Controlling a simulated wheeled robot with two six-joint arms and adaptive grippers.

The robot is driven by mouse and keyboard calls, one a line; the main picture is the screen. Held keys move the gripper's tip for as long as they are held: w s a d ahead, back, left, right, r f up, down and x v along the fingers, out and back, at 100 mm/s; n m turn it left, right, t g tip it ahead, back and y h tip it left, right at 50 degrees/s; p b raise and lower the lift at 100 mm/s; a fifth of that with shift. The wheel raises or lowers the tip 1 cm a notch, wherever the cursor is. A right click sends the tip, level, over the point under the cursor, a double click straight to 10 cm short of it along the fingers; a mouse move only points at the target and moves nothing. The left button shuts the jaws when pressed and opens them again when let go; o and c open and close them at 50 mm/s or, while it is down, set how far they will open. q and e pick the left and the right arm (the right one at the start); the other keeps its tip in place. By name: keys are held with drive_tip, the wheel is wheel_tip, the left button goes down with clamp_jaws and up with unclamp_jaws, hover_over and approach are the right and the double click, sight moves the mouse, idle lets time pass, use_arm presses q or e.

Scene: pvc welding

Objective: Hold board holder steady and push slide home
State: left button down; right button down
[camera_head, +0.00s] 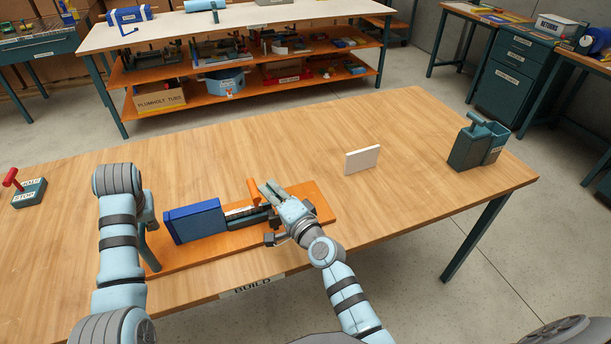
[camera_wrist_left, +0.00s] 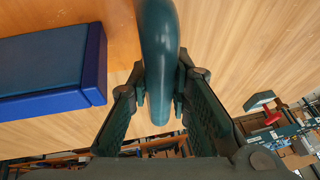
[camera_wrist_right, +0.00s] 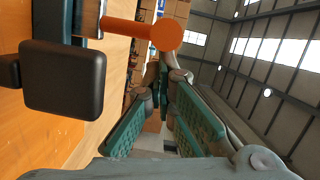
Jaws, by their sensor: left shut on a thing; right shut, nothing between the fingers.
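The board holder is an orange base (camera_head: 322,208) on the wooden table, with a blue block (camera_head: 196,222) at its left and a dark slide (camera_head: 247,214) to the right of the block. An upright orange handle (camera_head: 253,189) stands by the slide; it also shows in the right wrist view (camera_wrist_right: 145,32). My left gripper (camera_head: 150,222) is shut on a curved teal handle (camera_wrist_left: 159,60) at the base's left end. My right gripper (camera_head: 268,190) is shut and empty, just right of the orange handle. Whether it touches the handle or slide cannot be told.
A white board (camera_head: 362,160) stands upright on the table, right of the holder. A teal two-part container (camera_head: 478,150) is near the right edge. A stop box with a red lever (camera_head: 28,190) is at the far left. The table behind the holder is clear.

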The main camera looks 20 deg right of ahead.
use_arm(q)
drive_tip(key=shift+d, duration=0.4)
use_arm(e)
drive_tip(key=shift+a, duration=0.15)
use_arm(q)
drive_tip(key=shift+a, duration=0.15)
use_arm(e)
drive_tip(key=s+d+r, duration=0.1)
drive_tip(key=s+d, duration=0.5)
drive_tip(key=s, duration=0.3)
drive_tip(key=shift+s+d, duration=0.35)
use_arm(q)
drive_tip(key=shift+a, duration=0.1)
use_arm(e)
drive_tip(key=shift+r, duration=0.1)
use_arm(q)
drive_tip(key=c, duration=1.4)
unclamp_jaws()
drive_tip(key=shift+r, duration=0.1)
